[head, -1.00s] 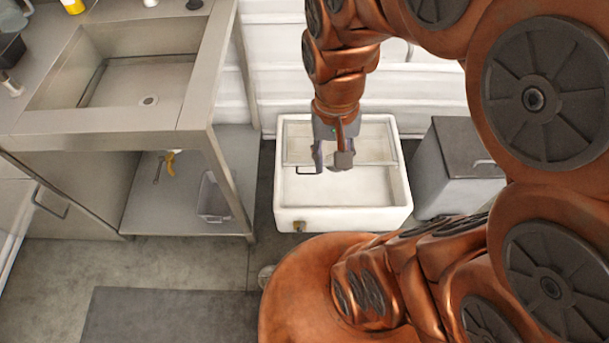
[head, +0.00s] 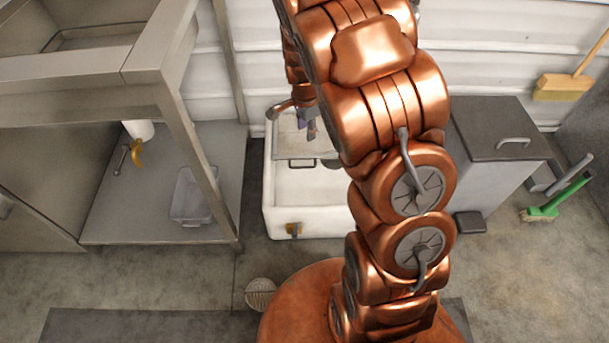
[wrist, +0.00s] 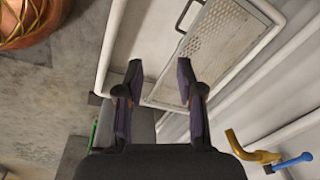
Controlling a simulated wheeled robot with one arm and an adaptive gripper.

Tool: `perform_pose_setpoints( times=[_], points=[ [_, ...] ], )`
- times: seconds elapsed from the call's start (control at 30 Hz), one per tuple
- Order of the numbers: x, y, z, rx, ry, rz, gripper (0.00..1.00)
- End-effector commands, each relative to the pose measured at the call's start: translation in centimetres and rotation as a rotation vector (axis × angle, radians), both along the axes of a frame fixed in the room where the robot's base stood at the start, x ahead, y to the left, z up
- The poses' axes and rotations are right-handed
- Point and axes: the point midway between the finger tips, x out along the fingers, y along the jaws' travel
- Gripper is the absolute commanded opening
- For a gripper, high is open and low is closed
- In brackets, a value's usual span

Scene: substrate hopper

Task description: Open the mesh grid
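The mesh grid (head: 295,148) is a pale perforated panel with a metal frame and a dark handle (head: 302,163). It lies across the far part of the white basin (head: 268,195) and appears shut. In the wrist view the grid (wrist: 222,50) lies ahead and right, its handle (wrist: 183,14) at the upper edge. My gripper (wrist: 159,70) is open and empty, with its fingers apart near the grid's edge. In the head view my gripper (head: 309,124) is over the grid's far part. My arm hides the basin's right side.
A grey pedal bin (head: 500,150) stands right of the basin, with a green brush (head: 545,208) beyond it. A steel sink bench (head: 180,125) stands left, with a plastic tub (head: 190,195) on its shelf.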

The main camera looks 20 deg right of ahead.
Motion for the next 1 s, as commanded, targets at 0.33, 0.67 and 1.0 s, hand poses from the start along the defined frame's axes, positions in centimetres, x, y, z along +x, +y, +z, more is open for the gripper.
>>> perform_pose_setpoints(
  times=[0.33, 0.67, 1.0],
  points=[
    [6.0, -2.6, -17.5, 0.027, -0.078, -0.338, 0.37],
    [8.1, -3.3, -23.2, 0.05, -0.118, -0.475, 0.37],
    [8.6, -3.5, -26.0, 0.05, -0.117, -0.478, 0.37]
  ],
)
